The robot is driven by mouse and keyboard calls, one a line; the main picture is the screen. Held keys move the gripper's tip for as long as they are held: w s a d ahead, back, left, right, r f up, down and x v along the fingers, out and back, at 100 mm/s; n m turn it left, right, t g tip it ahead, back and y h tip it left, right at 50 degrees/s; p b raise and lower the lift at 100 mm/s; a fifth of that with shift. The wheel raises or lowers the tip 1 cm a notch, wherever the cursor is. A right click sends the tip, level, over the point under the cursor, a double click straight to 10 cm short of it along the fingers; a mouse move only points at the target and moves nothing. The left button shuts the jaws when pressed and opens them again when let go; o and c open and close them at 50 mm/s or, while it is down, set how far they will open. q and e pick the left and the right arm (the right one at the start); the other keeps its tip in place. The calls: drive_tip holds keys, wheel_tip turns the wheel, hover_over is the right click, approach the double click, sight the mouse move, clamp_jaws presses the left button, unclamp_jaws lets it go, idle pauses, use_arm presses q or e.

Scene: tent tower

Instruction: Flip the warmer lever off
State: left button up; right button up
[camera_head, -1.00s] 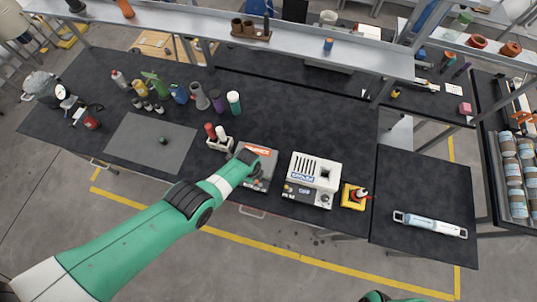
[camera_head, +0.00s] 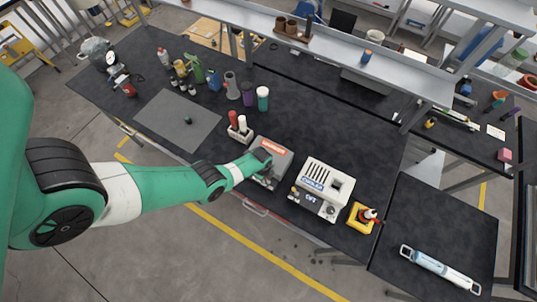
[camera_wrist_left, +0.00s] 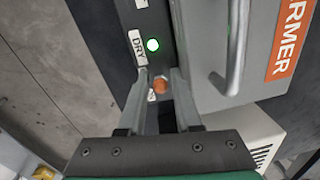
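The warmer (camera_head: 278,152) is a grey box with an orange label on top, near the front edge of the dark bench. In the left wrist view, its front panel shows a lit green lamp (camera_wrist_left: 152,45), a DRY label and an orange lever tip (camera_wrist_left: 160,86). My left gripper (camera_wrist_left: 162,76) is at this panel, fingers apart, one on each side of the orange tip. Contact between fingers and lever cannot be told. In the head view my left wrist (camera_head: 262,160) covers part of the warmer's front. My right gripper is in neither current view.
A white cooler box (camera_head: 325,185) stands just right of the warmer. A yellow block with a red-and-black top (camera_head: 362,216) is beyond it. A small holder with red and white cylinders (camera_head: 239,128) stands left of the warmer. A silver handle (camera_wrist_left: 237,45) juts from the warmer's front.

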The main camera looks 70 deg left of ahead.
use_arm(q)
clamp_jaws()
drive_tip(key=shift+s+a+f+t+h, duration=0.1)
drive_tip(key=shift+s+a+t+h, duration=0.1)
drive_tip(key=shift+t+h, duration=0.35)
unclamp_jaws()
